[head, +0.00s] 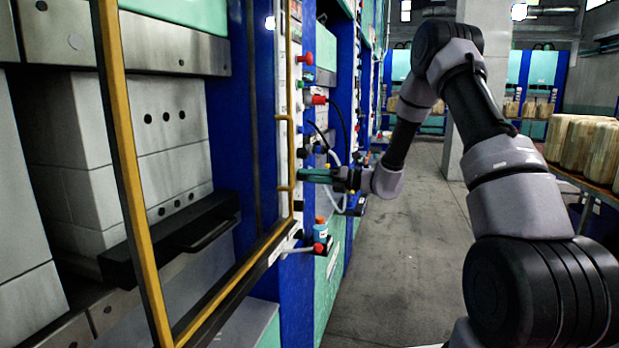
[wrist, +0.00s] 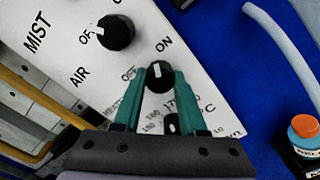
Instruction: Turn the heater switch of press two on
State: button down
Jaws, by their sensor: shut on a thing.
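The gripped switch is a black round knob (wrist: 160,77) on the white control panel (wrist: 215,108) in the wrist view. OFF is printed to its left and ON above it. Its white mark points up, toward ON. My gripper (wrist: 160,88) has its green fingers on both sides of this knob, shut on it. In the head view my gripper (head: 310,175) reaches the panel edge of a press, and the knob there is hidden.
A dial (wrist: 172,122) with numbers lies between my fingers. A grey hose (wrist: 283,50) and an orange-capped blue jar (wrist: 303,130) are at right. A yellow guard frame (head: 128,150) stands at left in the head view; the floor (head: 410,250) is clear.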

jog(key=shift+c, duration=2.3)
grip_release()
jog(key=v, duration=1)
jog(key=shift+s+d, duration=0.15)
jog(key=shift+d, duration=0.25)
